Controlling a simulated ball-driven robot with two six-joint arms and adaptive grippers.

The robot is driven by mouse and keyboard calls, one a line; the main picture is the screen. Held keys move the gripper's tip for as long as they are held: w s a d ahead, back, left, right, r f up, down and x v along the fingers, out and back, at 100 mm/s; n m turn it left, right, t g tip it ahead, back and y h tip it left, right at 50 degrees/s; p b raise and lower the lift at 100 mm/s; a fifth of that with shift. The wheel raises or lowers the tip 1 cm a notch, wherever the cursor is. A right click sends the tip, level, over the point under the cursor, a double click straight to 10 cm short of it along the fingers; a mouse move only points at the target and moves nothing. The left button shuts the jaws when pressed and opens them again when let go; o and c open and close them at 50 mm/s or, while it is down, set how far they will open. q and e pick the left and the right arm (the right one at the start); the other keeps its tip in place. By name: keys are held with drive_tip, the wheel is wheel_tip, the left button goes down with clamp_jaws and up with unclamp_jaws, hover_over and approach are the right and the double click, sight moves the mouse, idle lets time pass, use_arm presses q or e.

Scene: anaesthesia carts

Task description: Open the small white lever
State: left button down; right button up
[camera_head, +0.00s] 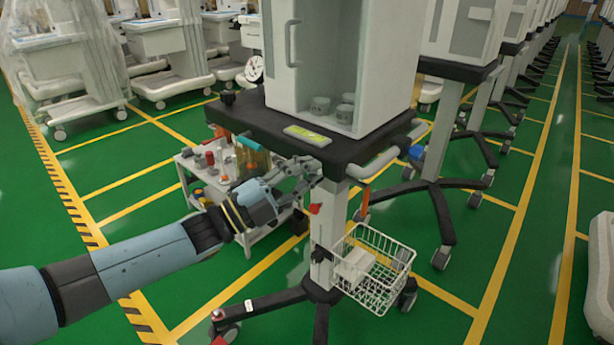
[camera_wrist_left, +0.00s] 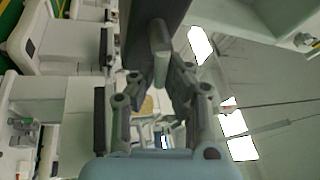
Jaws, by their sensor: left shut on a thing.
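The anaesthesia cart has a thick black top (camera_head: 258,118) with a green-lit panel on its front edge. My left gripper (camera_head: 312,172) reaches in from the left to just under that edge, near the column. In the left wrist view, the small white lever (camera_wrist_left: 160,52) looks pale grey and sticks out along the dark underside of the cart top. The fingers of my left gripper (camera_wrist_left: 161,72) are on either side of it and closed on it. In the head view the lever is mostly hidden by the fingers. My right gripper is out of view.
A white wire basket (camera_head: 375,268) hangs on the column below the gripper. A small white trolley (camera_head: 262,232) with bottles stands behind my forearm. A white rail handle (camera_head: 385,157) is at the cart's right corner. More carts stand behind, with green floor between.

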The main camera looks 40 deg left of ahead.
use_arm(q)
drive_tip(key=shift+w+a+r+n+t+y+p, duration=0.1)
drive_tip(key=shift+a+r+n+t+y+p, duration=0.4)
drive_tip(key=shift+n+y, duration=1.8)
drive_tip(key=shift+s+a+r+n+t+y+p, duration=0.1)
drive_tip(key=shift+a+r+n+t+y+p, duration=0.45)
drive_tip(key=shift+n, duration=3.3)
drive_tip(key=shift+w+a+r+n+t+y+p, duration=0.15)
drive_tip(key=shift+n+t+y, duration=0.5)
drive_tip(key=shift+n+y, duration=1.8)
drive_tip(key=shift+n+h, duration=0.4)
drive_tip(key=shift+n, duration=0.4)
drive_tip(key=c, duration=1.4)
unclamp_jaws()
drive_tip(key=shift+o, duration=0.2)
drive_tip(key=v, duration=1.2)
